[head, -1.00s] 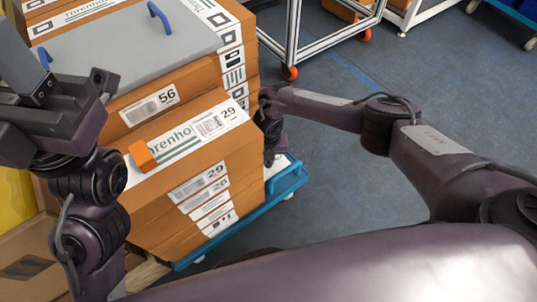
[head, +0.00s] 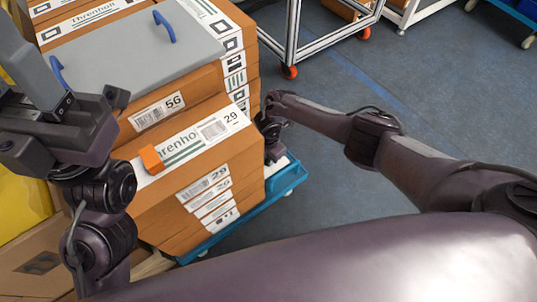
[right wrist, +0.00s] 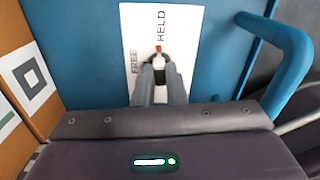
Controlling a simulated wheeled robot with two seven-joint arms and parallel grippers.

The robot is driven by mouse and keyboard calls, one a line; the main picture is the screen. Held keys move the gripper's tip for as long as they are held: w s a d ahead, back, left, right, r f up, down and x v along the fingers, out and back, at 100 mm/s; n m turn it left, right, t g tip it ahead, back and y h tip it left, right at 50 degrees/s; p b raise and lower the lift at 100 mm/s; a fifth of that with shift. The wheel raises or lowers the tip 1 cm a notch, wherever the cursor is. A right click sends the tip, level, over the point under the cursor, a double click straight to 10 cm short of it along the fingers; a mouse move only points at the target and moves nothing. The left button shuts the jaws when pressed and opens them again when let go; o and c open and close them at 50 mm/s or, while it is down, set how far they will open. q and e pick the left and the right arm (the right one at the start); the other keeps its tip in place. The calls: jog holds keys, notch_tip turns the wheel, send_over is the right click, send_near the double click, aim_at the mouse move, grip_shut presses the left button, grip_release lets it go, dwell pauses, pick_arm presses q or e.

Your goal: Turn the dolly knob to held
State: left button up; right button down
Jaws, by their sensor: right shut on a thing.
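In the right wrist view the dolly knob (right wrist: 157,58) sits on a white label plate (right wrist: 185,25) on a blue panel. The plate reads FREE at the left and HELD at the top. The knob's red mark points up towards the word HELD. My right gripper (right wrist: 158,72) is shut on the knob, a finger on each side, covering its lower part. In the head view my right gripper (head: 273,150) is low beside the box stack, at the end of the blue dolly (head: 235,212); its fingertips and the knob are hidden there. My left gripper (head: 22,80) is raised at the left edge, fingers apart, partly cut off.
Stacked cardboard boxes (head: 180,215) stand on the dolly, with a grey lid with blue handles (head: 130,60) and a small orange block (head: 151,158) on top. A blue rail (right wrist: 290,50) curves beside the knob. A metal-framed cart (head: 292,40) stands behind.

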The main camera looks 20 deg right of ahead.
jog(key=shift+m, duration=0.8)
jog(key=c, duration=1.5)
grip_release()
